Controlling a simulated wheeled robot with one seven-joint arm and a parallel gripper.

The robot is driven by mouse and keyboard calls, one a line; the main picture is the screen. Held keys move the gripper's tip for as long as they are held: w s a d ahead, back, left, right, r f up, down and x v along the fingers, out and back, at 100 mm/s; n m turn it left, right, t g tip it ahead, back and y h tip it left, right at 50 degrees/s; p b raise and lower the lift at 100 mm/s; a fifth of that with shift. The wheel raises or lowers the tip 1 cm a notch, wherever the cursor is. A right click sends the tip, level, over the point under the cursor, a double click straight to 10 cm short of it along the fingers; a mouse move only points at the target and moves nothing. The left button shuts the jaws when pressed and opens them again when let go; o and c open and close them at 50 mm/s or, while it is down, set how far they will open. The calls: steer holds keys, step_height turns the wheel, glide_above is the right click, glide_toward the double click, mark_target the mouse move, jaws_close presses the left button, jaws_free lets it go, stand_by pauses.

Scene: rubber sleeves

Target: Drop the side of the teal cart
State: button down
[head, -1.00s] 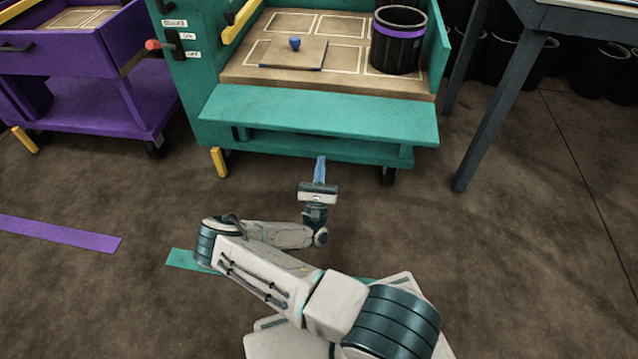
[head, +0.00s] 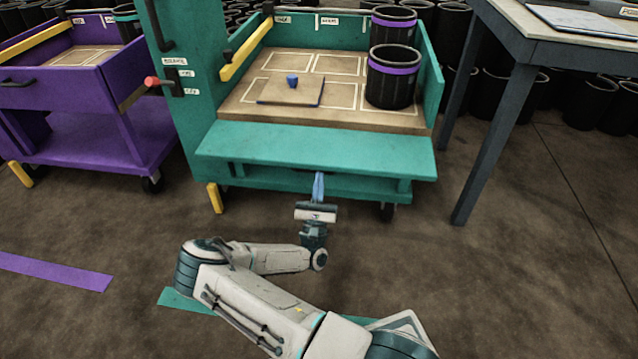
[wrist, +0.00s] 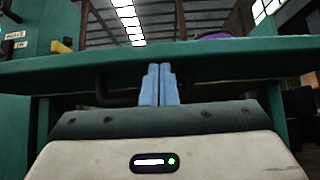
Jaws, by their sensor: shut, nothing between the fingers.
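The teal cart (head: 170,100) stands ahead of me. Its front side panel (head: 315,150) is folded out and juts toward me at about deck height, leaving the deck (head: 270,127) open at the front. My gripper (head: 318,176) is shut and empty, just below the panel's front edge. In the wrist view the blue fingers (wrist: 158,85) are together and the panel (wrist: 230,60) spans the view across them. I cannot tell whether they touch it. A red-tipped lever (head: 152,82) sits on the cart's left post, beside small labels.
On the deck are two black sleeves with purple bands (head: 392,78) and a flat board with a blue knob (head: 292,88). A purple cart (head: 85,140) stands left, a grey table (head: 500,110) right. Teal tape (head: 185,300) and purple tape (head: 55,271) mark the floor.

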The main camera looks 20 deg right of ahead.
steer(key=r+p, duration=0.1)
steer(key=p, duration=0.2)
steer(key=r+g+p, duration=0.1)
steer(key=p, duration=0.2)
steer(key=r+g+y+p, duration=0.1)
steer(key=r+p, duration=0.1)
steer(key=p, duration=0.1)
steer(key=shift+s+a+p, duration=0.15)
steer(key=shift+s+p, duration=0.1)
steer(key=shift+p, duration=0.1)
steer(key=shift+f, duration=0.2)
glide_toward(320, 166)
steer(key=f, duration=0.1)
steer(key=s+f, duration=0.1)
steer(key=f, duration=0.1)
steer(key=s+a+f, duration=0.1)
steer(key=f, duration=0.1)
steer(key=shift+a+f, duration=0.1)
steer(key=shift+f, duration=0.15)
